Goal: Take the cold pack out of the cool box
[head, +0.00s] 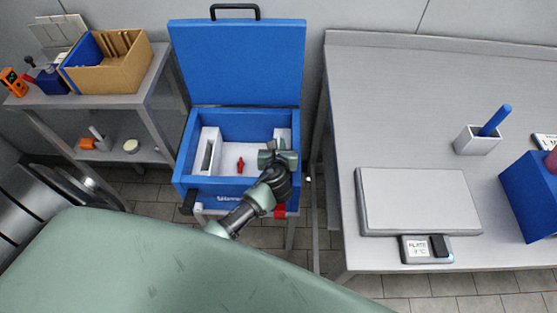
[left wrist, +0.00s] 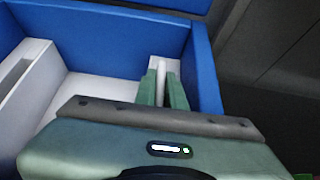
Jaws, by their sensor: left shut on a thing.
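The blue cool box (head: 187,160) stands open between the shelf and the bench, its lid (head: 237,60) raised at the back. It also shows in the left wrist view (left wrist: 208,65). My left gripper (head: 277,152) is at the right side of the box. In the left wrist view its green fingers (left wrist: 161,92) are shut on a thin white piece, apparently the cold pack (left wrist: 160,67), near the box's right wall. The fingers hide most of it, and I cannot tell whether it is clear of the floor. My right gripper is not in view.
A white slotted holder (head: 208,152) lines the box's left wall, and a small red object (head: 240,165) lies inside. The grey bench (head: 420,110) at right holds a white slab (head: 415,195), a pen cup (head: 475,141) and a blue container (head: 530,195). A shelf (head: 140,90) stands left.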

